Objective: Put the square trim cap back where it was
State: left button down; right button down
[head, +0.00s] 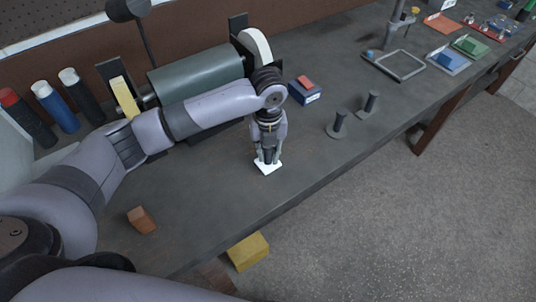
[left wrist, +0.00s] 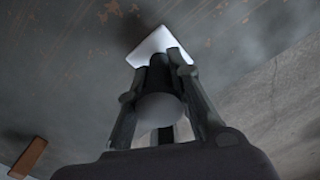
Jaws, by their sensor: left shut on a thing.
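A white square cap (head: 268,169), which I take for the square trim cap, is at the fingertips of my left gripper (head: 267,160). My left gripper is shut on it and points straight down over the dark bench top. In the left wrist view the white cap (left wrist: 160,42) shows beyond the fingertips of the left gripper (left wrist: 165,62). Whether the cap touches the bench or hangs just above it I cannot tell. My right gripper is not in view.
A brown block (head: 142,220) lies near the front left of the bench. Two dark pegs (head: 338,124) stand to the right. A green roller (head: 196,74) and a small blue box (head: 304,92) are behind. A yellow block (head: 248,251) is below the bench's front edge.

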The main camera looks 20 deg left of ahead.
pick_arm(q)
notch_tip(320, 180, down, 2)
jog(key=shift+f, duration=0.1)
jog(key=c, duration=1.5)
grip_release()
jog(key=shift+f, duration=0.1)
jog(key=shift+o, duration=0.2)
jog(key=shift+r, duration=0.35)
notch_tip(320, 180, up, 10)
jog(key=b, duration=0.2)
jog(key=shift+r+b, duration=0.2)
jog(key=shift+b, duration=0.15)
jog(key=shift+r, duration=0.6)
